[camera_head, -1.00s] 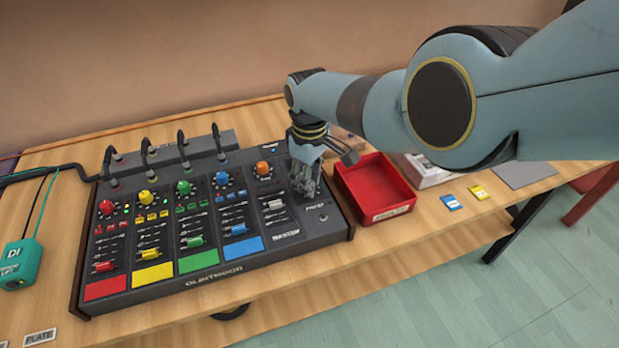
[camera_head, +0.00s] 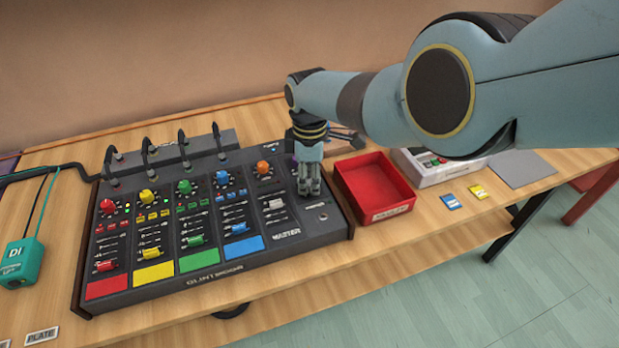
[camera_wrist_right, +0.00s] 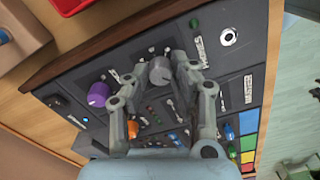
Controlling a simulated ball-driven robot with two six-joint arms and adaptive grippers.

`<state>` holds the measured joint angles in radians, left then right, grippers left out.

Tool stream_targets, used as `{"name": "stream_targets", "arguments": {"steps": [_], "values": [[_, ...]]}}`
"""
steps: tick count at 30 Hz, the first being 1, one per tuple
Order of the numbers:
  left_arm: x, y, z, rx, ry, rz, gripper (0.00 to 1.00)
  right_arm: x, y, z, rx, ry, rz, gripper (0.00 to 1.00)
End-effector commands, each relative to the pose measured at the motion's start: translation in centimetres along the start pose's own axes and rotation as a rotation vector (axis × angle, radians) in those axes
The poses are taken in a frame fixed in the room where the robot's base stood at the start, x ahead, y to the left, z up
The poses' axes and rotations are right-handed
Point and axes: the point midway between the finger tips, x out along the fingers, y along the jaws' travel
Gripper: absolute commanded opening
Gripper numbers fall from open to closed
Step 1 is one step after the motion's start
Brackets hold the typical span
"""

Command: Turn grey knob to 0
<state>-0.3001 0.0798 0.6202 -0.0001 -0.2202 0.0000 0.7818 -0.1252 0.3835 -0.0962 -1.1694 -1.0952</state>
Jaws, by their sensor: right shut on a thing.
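The grey knob (camera_wrist_right: 161,72) shows in the right wrist view, on the dark mixer panel (camera_wrist_right: 225,70). My right gripper (camera_head: 311,190) is over the right part of the mixer (camera_head: 285,235) in the head view and hides the grey knob there. In the right wrist view its two fingertips are on either side of the grey knob, shut on it. The knob's pointer and scale are too small to read. A purple knob (camera_wrist_right: 98,95) and an orange knob (camera_wrist_right: 133,129) are beside it on the panel. My left gripper is not in view.
A red tray (camera_head: 345,193) stands just right of the mixer. Beyond it are a white device (camera_head: 425,178), a blue card (camera_head: 451,202) and a yellow card (camera_head: 478,191). A teal DI box (camera_head: 20,262) is at the left. Cables plug into the mixer's back.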

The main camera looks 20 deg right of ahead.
Motion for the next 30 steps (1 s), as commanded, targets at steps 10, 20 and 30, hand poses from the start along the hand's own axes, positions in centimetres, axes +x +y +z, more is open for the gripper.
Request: {"name": "stream_targets", "arguments": {"steps": [10,20,30], "values": [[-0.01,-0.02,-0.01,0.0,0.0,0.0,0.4,-0.06,0.06,-0.03,-0.008,0.0,0.001,0.0],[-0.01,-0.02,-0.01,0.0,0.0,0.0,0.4,-0.03,0.02,-0.01,-0.007,0.0,0.001,0.47],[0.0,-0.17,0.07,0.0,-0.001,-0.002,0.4,-0.54,0.11,-0.09,-0.007,0.001,0.002,0.47]]}}
